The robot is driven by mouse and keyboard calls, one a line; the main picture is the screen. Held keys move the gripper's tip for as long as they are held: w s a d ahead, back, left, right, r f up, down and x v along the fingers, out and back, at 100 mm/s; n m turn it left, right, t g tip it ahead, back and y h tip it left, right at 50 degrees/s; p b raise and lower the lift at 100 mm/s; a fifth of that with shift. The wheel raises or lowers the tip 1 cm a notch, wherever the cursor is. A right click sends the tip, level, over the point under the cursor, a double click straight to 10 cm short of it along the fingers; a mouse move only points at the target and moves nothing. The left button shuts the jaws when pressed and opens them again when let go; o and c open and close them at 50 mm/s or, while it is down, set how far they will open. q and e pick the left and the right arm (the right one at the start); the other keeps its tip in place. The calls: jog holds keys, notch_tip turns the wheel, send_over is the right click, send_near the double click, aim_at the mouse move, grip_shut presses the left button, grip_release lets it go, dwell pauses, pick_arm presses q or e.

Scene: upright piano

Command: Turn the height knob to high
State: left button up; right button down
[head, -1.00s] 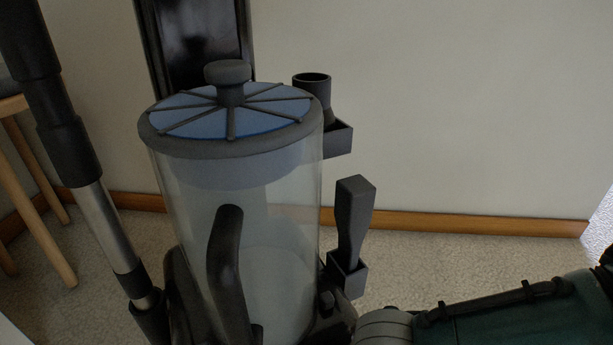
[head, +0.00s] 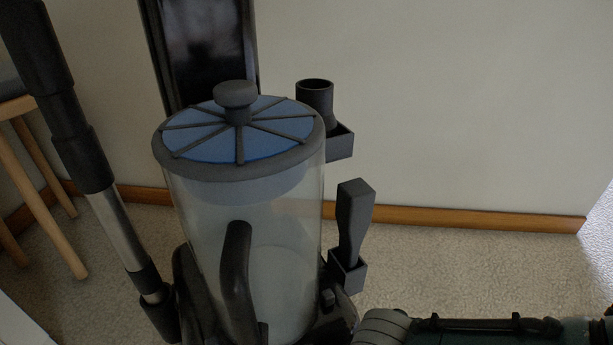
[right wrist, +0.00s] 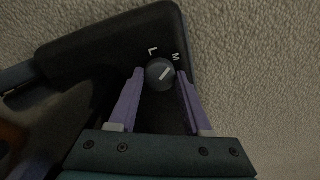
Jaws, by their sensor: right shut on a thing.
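The height knob (right wrist: 160,74) is a small round dark dial with a white line, on the black vacuum head (right wrist: 110,50) in the right wrist view. The letters L and M are printed beside it. The white line slants up and right, roughly toward the M. A letter for high does not show. My right gripper (right wrist: 161,72) has its two purple fingers on either side of the knob and is shut on it. In the head view the knob and right gripper are hidden. My left gripper is out of view.
The upright vacuum's clear canister (head: 290,215) with a blue lid (head: 205,135) stands in the middle. A wand (head: 122,230) leans at its left. A wooden stool (head: 45,185) is at far left. A wall (head: 460,100) is behind, with open carpet at right.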

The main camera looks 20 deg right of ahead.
jog(key=m, duration=0.3)
jog(key=shift+m+p, duration=0.3)
jog(key=shift+m, duration=0.1)
jog(key=m, duration=0.3)
jog(key=shift+m, duration=0.3)
jog(key=m, duration=0.6)
jog(key=shift+p, duration=0.4)
jog(key=shift+c, duration=1.7)
grip_release()
